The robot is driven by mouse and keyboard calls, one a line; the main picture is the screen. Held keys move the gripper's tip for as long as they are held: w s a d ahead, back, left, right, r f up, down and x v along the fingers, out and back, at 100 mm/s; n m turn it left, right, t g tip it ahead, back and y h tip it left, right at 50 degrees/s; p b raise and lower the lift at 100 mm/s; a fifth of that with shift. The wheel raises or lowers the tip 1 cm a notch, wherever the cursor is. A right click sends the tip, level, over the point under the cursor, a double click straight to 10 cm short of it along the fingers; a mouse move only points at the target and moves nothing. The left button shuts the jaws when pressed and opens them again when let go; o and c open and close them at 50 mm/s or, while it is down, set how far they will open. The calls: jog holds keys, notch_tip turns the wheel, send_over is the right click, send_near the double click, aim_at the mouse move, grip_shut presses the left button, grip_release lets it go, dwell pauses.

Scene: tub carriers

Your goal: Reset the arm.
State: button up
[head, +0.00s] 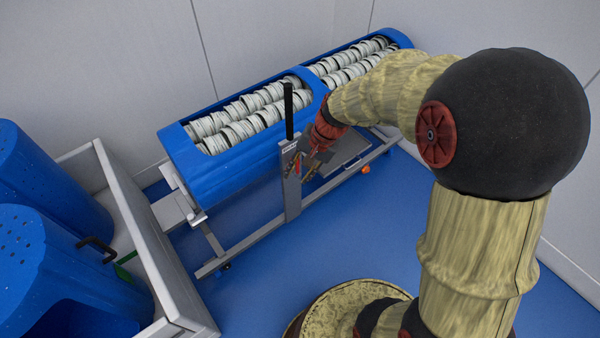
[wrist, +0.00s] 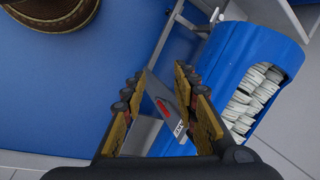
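My gripper (head: 305,167) shows small in the head view, beside the grey upright post of the tub carrier and partly hidden by my own wrist. In the wrist view my gripper (wrist: 158,88) has its two fingers well apart, with nothing held between them. The grey post (head: 291,190) carries a black handle (head: 289,110). In the wrist view a grey plate with a red mark (wrist: 165,108) shows beyond and between the fingers. I cannot tell how close the fingers are to it.
A long blue tub (head: 190,167) with rows of white rolls lies on a grey wheeled frame (head: 212,242); its end also shows in the wrist view (wrist: 225,50). At left, blue drums (head: 50,265) stand in a grey-walled tray (head: 135,225). The blue floor (head: 255,265) between is clear.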

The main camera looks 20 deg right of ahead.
jog(key=shift+s, duration=0.1)
dwell(0.3)
jog(key=s+r+n+t+h, duration=0.3)
jog(key=s+r+n, duration=0.5)
jog(key=s+r, duration=1)
jog(key=shift+s+d+r+t, duration=0.3)
jog(key=shift+d+r, duration=0.05)
jog(key=shift+r, duration=0.15)
